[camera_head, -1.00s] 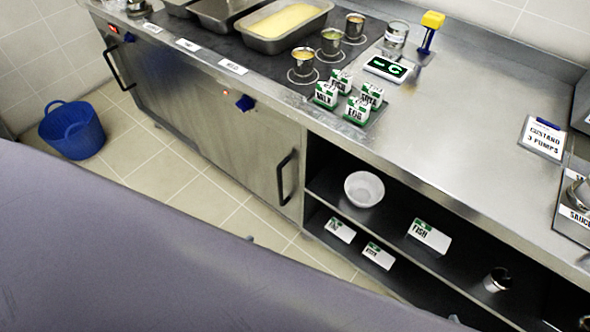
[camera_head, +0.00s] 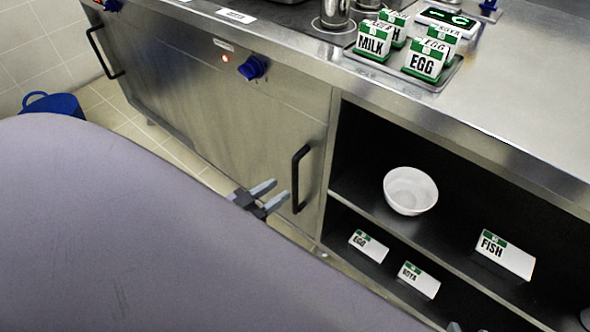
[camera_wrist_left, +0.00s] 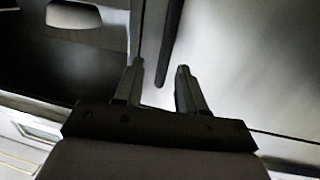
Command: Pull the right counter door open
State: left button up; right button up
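The right counter door (camera_head: 225,120) is a steel panel under the worktop, shut, with a black vertical bar handle (camera_head: 301,180) near its right edge. My left gripper (camera_head: 281,191) is open and empty, just left of the handle's lower end in the head view. In the left wrist view its two fingers (camera_wrist_left: 159,70) are apart, with the dark handle (camera_wrist_left: 171,40) beyond the gap between them. I see no contact with the handle. A small grey tip at the bottom edge of the head view may be my right gripper (camera_head: 454,327); its state is hidden.
Open shelves right of the door hold a white bowl (camera_head: 410,190) and label cards, including a FISH card (camera_head: 505,254). A blue knob (camera_head: 252,67) sits above the door. Another handle (camera_head: 104,52) is farther left. A blue basket (camera_head: 53,104) stands on the floor.

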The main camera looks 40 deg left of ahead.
aim_at(295, 179)
pick_arm(q)
jog(key=shift+t+h, duration=0.3)
jog(key=shift+h, duration=0.3)
jog(key=shift+w+d+f+b, duration=0.15)
jog(key=shift+w+f+b, duration=0.35)
jog(key=shift+w, duration=0.8)
jog(key=shift+w+d+f+b, duration=0.2)
jog(key=shift+w+b, duration=0.45)
jog(key=shift+w, duration=0.6)
jog(key=shift+w+d+f+b, duration=0.1)
jog(key=shift+w+f+b, duration=0.4)
jog(key=shift+w, duration=0.8)
pick_arm(e)
jog(key=shift+w+a+f+y, duration=0.3)
jog(key=shift+a+f+y, duration=0.1)
jog(key=shift+a+f, duration=0.5)
pick_arm(q)
jog(key=shift+r, duration=0.1)
grip_shut()
